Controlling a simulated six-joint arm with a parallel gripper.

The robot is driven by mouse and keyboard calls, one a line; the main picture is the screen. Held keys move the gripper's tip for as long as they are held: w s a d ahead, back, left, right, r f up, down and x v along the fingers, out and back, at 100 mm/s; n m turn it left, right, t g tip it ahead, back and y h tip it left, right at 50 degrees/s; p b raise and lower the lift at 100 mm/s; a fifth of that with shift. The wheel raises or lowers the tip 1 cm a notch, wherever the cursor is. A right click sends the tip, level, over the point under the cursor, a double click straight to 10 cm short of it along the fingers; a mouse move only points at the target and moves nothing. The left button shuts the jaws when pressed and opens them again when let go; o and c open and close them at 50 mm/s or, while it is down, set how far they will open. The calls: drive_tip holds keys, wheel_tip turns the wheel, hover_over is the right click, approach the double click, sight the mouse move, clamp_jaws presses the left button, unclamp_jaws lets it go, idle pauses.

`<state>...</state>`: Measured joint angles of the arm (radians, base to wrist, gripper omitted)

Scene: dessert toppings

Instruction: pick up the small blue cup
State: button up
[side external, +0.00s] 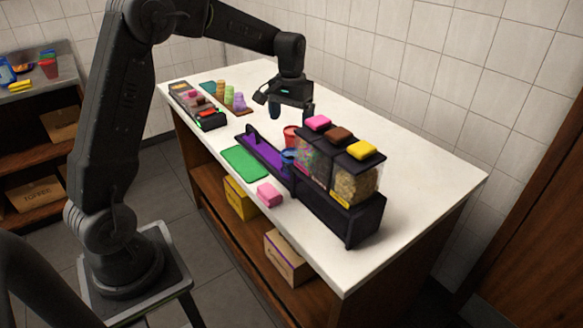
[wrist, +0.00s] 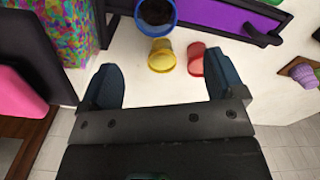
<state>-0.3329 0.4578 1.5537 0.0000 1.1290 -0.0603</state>
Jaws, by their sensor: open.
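The small blue cup (wrist: 168,28) stands at the top of the wrist view, beyond my fingertips, with its open mouth showing a dark inside. In the side view the blue cup (side external: 287,160) is partly hidden beside the topping dispenser and the purple tray. My gripper (side external: 291,108) is above the counter, behind the cups in the side view. In the wrist view my gripper (wrist: 164,80) has its two fingers wide apart, with nothing held between them.
A yellow cup (wrist: 161,57) and a red cup (wrist: 196,60) stand between my fingers and the blue cup in the wrist view. The dispenser (side external: 325,205) with several topping bins and the purple tray (side external: 261,151) are close by. The counter's right side (side external: 410,150) is clear.

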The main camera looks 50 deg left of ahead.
hover_over(288, 155)
drive_tip(key=d, duration=0.2)
wheel_tip(288, 155, down, 8)
drive_tip(key=shift+s+r, duration=0.1)
drive_tip(key=shift+s, duration=0.05)
drive_tip(key=shift+s+d+f, duration=0.1)
drive_tip(key=shift+f, duration=1.25)
drive_tip(key=shift+s+d+f, duration=0.1)
drive_tip(key=shift+f, duration=1.25)
drive_tip(key=shift+c, duration=0.2)
drive_tip(key=c, duration=1.1)
drive_tip(key=shift+o, duration=0.2)
drive_tip(key=shift+r, duration=0.1)
